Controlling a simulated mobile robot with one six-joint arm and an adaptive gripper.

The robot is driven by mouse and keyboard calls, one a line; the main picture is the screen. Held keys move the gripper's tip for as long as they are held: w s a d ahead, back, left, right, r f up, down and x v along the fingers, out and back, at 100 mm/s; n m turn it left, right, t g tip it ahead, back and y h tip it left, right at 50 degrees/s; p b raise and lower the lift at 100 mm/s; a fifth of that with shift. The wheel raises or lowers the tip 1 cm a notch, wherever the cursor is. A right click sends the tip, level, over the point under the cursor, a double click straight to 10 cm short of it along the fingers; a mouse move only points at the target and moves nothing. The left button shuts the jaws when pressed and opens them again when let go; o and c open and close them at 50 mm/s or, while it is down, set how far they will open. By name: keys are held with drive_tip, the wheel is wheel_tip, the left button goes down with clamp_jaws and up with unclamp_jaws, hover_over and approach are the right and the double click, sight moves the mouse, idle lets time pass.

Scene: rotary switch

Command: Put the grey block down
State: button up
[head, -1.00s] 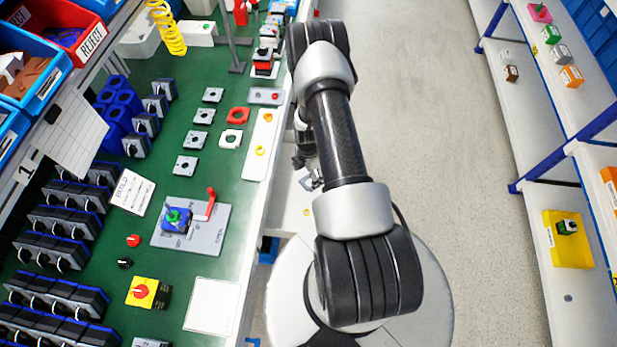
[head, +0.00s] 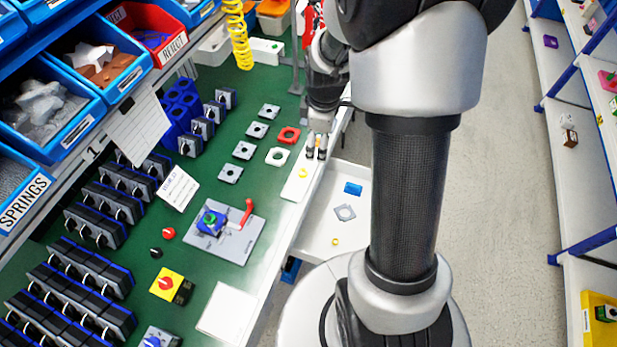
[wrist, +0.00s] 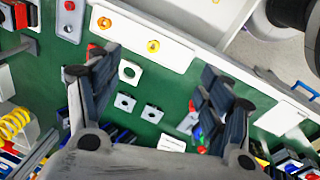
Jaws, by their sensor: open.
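I see no grey block held in my gripper. My gripper (head: 316,146) hangs over the right edge of the green table, and its fingers are spread with nothing between them in the wrist view (wrist: 158,66). Small grey square plates with round holes (head: 243,150) lie on the green table to its left; two also show in the wrist view (wrist: 125,102). A grey plate with a hole (head: 344,212) lies in the white tray below the table edge. A grey piece with a red dot (wrist: 70,20) lies at the wrist view's upper left. I cannot tell which is the grey block.
A white strip with yellow rings (head: 301,178) lies along the table edge. A grey fixture (head: 228,238) with a red lever and blue part stands nearer. A blue piece (head: 352,188) lies in the white tray (head: 322,250). Shelves (head: 548,165) stand at right, beyond clear floor.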

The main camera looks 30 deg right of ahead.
drive_tip(key=s+a+r+m+t, duration=0.1)
drive_tip(key=s+a+r+m, duration=0.3)
drive_tip(key=r, duration=0.3)
drive_tip(key=s+a+r+m+t, duration=0.1)
drive_tip(key=s+a+r, duration=0.4)
drive_tip(key=r, duration=0.3)
drive_tip(key=s+a+r+m, duration=0.2)
drive_tip(key=s, duration=0.3)
drive_tip(key=s+a+r+m+t, duration=0.1)
drive_tip(key=s+a+r+m, duration=0.1)
drive_tip(key=s, duration=0.4)
drive_tip(key=shift+a+m+y, duration=0.3)
drive_tip(key=shift+a+m, duration=0.3)
drive_tip(key=shift+a, duration=0.1)
